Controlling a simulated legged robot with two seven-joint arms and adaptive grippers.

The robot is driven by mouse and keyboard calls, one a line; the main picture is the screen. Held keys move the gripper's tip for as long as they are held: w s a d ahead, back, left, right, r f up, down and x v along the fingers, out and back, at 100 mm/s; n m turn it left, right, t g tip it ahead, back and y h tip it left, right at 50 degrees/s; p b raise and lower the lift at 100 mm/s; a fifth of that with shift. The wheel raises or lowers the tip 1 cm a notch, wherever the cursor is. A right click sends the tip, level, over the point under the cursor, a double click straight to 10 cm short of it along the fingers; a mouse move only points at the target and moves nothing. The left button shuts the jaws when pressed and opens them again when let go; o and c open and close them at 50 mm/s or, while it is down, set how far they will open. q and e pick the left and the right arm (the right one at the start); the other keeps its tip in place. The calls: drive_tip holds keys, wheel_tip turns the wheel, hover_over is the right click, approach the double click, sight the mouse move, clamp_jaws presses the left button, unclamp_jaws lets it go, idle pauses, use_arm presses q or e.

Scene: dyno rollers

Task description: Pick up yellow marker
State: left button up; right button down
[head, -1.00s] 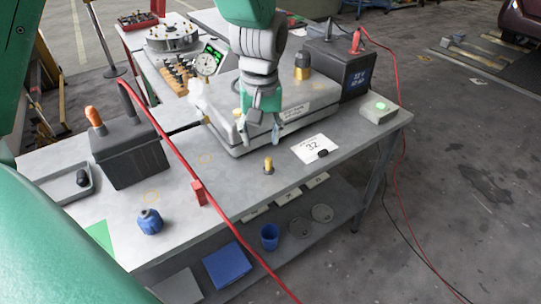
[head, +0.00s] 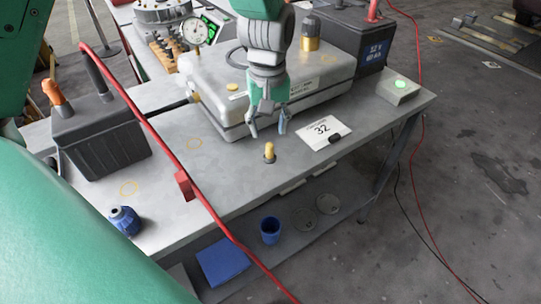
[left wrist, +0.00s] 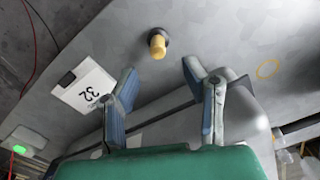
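The yellow marker (head: 269,151) stands upright in a dark round base on the grey table, in front of the metal case. It also shows in the left wrist view (left wrist: 157,46), ahead of the fingertips. My left gripper (head: 268,131) points down in front of the case. Its two blue-padded fingers are spread, with nothing between them, and they look apart from the marker; the left wrist view shows the open fingers (left wrist: 159,74) too. My right gripper is not in view.
A white card marked 32 (head: 322,131) lies right of the marker. The metal case (head: 203,75) sits behind. A red cable (head: 160,142) crosses the table at left, near a black battery (head: 100,135) and a blue capped item (head: 124,220). Table between cable and marker is clear.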

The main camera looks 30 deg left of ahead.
sight(269, 144)
use_arm(q)
drive_tip(key=shift+w+a+f, duration=0.1)
drive_tip(key=shift+a+f, duration=0.15)
drive_tip(key=shift+f, duration=0.75)
drive_tip(key=f, duration=0.1)
drive_tip(key=d+f, duration=0.1)
drive_tip(key=f, duration=0.2)
drive_tip(key=shift+s+d+b, duration=0.2)
drive_tip(key=shift+s+b, duration=0.15)
drive_tip(key=shift+w+d+f, duration=0.1)
drive_tip(key=shift+f, duration=0.4)
drive_tip(key=shift+a, duration=0.35)
clamp_jaws()
